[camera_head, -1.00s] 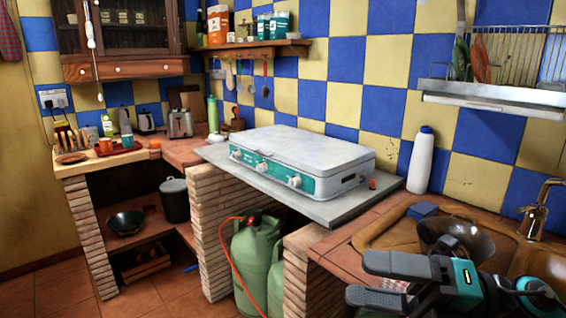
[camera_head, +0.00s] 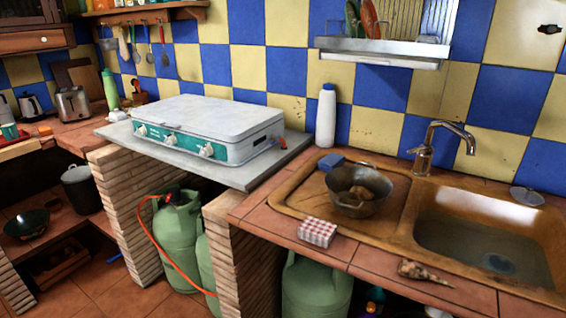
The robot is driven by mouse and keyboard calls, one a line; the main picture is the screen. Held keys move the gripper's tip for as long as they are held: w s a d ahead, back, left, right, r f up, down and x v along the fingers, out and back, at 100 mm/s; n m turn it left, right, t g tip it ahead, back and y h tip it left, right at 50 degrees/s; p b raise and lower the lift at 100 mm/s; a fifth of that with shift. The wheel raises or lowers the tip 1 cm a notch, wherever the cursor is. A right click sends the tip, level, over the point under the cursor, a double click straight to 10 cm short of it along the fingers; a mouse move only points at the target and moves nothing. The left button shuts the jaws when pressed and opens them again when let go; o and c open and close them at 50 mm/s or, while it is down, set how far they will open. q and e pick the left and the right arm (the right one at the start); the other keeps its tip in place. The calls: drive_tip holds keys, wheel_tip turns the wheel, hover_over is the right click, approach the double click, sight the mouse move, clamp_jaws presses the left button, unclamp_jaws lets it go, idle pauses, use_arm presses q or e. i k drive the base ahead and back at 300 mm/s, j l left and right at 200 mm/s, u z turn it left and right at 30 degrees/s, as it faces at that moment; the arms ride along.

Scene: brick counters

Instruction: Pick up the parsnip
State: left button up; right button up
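A pale brown, tapered root that looks like the parsnip (camera_head: 425,273) lies on the tiled counter (camera_head: 345,248) near its front edge, just in front of the sink (camera_head: 480,240). It lies on its side, with the thick end to the left and the thin end pointing right. Neither of my grippers shows in the head view now.
A metal pan (camera_head: 352,205) holding brown lumps stands on the drainboard beside a blue sponge (camera_head: 331,161). A red checked box (camera_head: 317,232) lies left of the parsnip. A faucet (camera_head: 430,150) rises behind. A white bottle (camera_head: 326,115) and a stove (camera_head: 205,128) stand further left.

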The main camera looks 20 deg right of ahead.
sight(409, 268)
drive_tip(key=z, duration=1.55)
